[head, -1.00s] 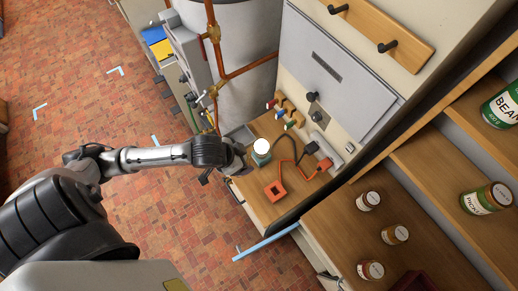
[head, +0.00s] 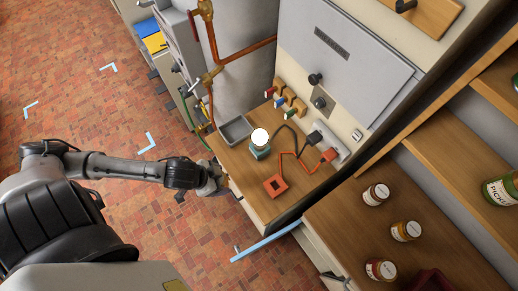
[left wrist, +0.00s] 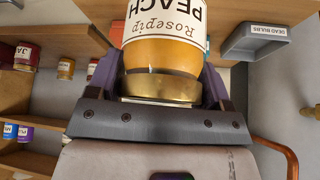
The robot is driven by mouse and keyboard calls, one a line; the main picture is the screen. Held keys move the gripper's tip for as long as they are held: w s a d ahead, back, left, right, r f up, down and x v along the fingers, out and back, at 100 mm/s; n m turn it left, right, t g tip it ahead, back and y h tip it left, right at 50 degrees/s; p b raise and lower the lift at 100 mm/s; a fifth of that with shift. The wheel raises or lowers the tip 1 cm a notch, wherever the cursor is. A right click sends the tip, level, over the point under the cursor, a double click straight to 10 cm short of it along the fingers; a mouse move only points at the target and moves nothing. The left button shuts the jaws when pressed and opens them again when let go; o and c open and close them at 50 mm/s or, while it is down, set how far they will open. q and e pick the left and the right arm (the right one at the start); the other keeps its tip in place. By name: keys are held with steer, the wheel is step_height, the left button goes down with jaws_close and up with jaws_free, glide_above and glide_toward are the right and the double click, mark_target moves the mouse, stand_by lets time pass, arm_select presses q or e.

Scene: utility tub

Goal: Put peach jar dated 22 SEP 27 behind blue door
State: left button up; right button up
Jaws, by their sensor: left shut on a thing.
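My left gripper (head: 214,181) is at the front-left edge of the wooden bench. In the left wrist view it (left wrist: 160,88) is shut on a peach jar (left wrist: 163,52) with a gold lid, orange contents and a white label reading "Rosepip PEACH". The label appears upside down there, and no date can be read. In the head view the jar cannot be made out at the gripper. A light blue strip (head: 265,242) beside the bench front looks like the top edge of an open blue door; its face is hidden. My right gripper is not in view.
The bench (head: 240,172) holds a grey tray (head: 235,130), a white globe on a teal base (head: 260,140) and orange cabling (head: 300,165). Several jars stand on the right-hand surface, including one (head: 375,194). The brick floor (head: 90,110) is open at left.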

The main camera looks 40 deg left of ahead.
arm_select(q)
steer(key=w+d+p, duration=0.1)
steer(key=w+d, duration=0.2)
steer(key=w, duration=1.1)
step_height(320, 180, down, 6)
steer(key=shift+a+r, duration=0.1)
steer(key=shift+w+f, duration=0.15)
steer(key=shift+f, duration=0.2)
steer(key=shift+w+f, duration=0.2)
steer(key=shift+w, duration=0.2)
steer(key=shift+s, duration=0.1)
steer(key=shift+f, duration=0.1)
steer(key=o, duration=0.9)
steer(key=shift+f, duration=0.1)
